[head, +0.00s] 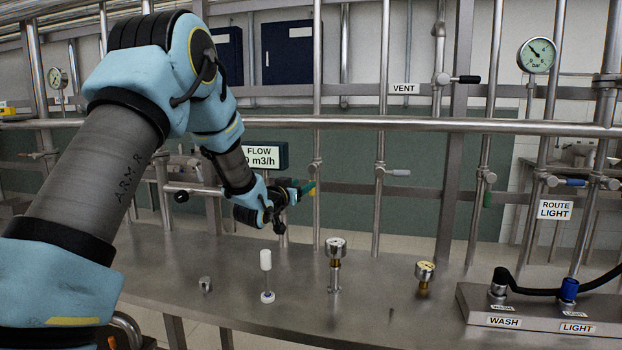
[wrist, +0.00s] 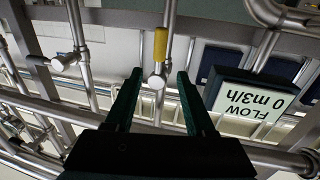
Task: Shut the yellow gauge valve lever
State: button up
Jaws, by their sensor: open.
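The yellow lever (wrist: 160,45) shows in the wrist view, lying along its upright steel pipe. It joins a round valve body (wrist: 156,81). I cannot pick the lever out in the head view, where my arm covers part of that area. My gripper (wrist: 157,76) is open, with its two dark green fingers on either side of the valve in the picture and nothing held. The fingers look apart from the lever; the depth between them is hard to tell. In the head view my gripper (head: 308,188) is small, in front of the pipes.
A flow display (head: 265,157) is beside my wrist, and at right in the wrist view (wrist: 252,100). A horizontal rail (head: 420,124) crosses the pipes. Other levers are grey (head: 398,172), green (head: 487,198) and blue (head: 570,182).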

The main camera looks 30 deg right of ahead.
aim_at(311, 180)
jog(key=p+x, duration=0.2)
jog(key=x, duration=0.5)
jog(key=shift+c, duration=0.3)
grip_shut()
dwell(1.0)
